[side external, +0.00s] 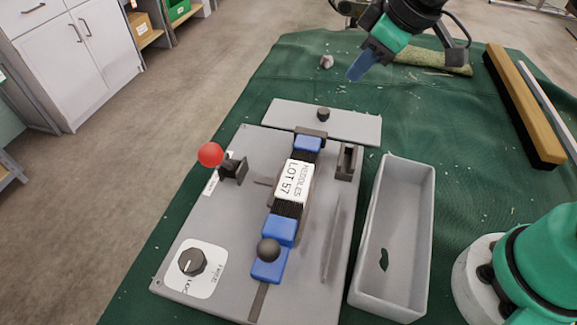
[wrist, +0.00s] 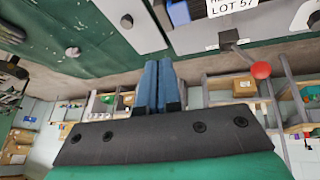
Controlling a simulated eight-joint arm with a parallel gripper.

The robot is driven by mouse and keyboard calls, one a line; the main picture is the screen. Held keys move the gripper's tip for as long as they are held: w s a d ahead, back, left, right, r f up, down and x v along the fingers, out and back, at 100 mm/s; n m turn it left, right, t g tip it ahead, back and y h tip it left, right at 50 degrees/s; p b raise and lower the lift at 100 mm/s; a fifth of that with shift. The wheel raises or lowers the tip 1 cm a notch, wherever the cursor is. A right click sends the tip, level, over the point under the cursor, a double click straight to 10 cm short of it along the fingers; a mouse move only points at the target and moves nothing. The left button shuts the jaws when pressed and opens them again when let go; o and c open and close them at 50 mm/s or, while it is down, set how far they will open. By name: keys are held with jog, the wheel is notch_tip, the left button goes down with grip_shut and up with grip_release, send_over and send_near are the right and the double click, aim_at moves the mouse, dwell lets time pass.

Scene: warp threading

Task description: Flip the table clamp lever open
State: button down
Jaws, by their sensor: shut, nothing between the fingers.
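The table clamp lever has a red ball knob (side external: 210,155) on a dark bracket (side external: 233,168) at the left edge of the grey fixture board (side external: 200,215). The red knob also shows in the wrist view (wrist: 261,70), right of my fingers. My gripper (side external: 357,75) hangs above the green cloth beyond the far end of the board, well apart from the lever. Its blue fingers (wrist: 158,75) are together with nothing between them. Which end of its travel the lever is at, I cannot tell.
A blue and black strap assembly with a "NEEDLES LOT 57" label (side external: 294,180) runs along the board. A dial (side external: 191,262) sits at its near left. A grey tray (side external: 395,235) stands to the right. A wooden beam (side external: 525,105) lies at the far right. Green cloth (side external: 290,75) is mostly clear.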

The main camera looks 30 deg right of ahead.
jog(key=w+a+r+n+g, duration=0.1)
jog(key=a+n, duration=0.4)
jog(key=a, duration=0.1)
jog(key=w+a+r+n+g, duration=0.2)
jog(key=a+n, duration=0.2)
jog(key=a, duration=0.3)
jog(key=n+g, duration=0.2)
jog(key=n, duration=0.8)
send_over(223, 162)
jog(key=s+a, duration=0.5)
jog(key=a, duration=0.2)
notch_tip(223, 162, down, 2)
jog(key=shift+w+d, duration=0.1)
jog(key=shift+d, duration=0.1)
jog(key=f, duration=1)
jog(key=shift+w+a+f, duration=0.15)
jog(key=shift+a+f, duration=0.05)
jog(key=shift+a, duration=0.05)
jog(key=shift+w+d+r, duration=0.4)
jog(key=shift+w+d, duration=0.15)
jog(key=shift+d, duration=0.25)
jog(key=shift+w+d+r, duration=0.4)
jog(key=shift+w+d, duration=0.1)
jog(key=shift+d, duration=0.3)
jog(key=shift+m, duration=0.3)
jog(key=shift+w+d+r, duration=0.25)
jog(key=shift+r, duration=0.05)
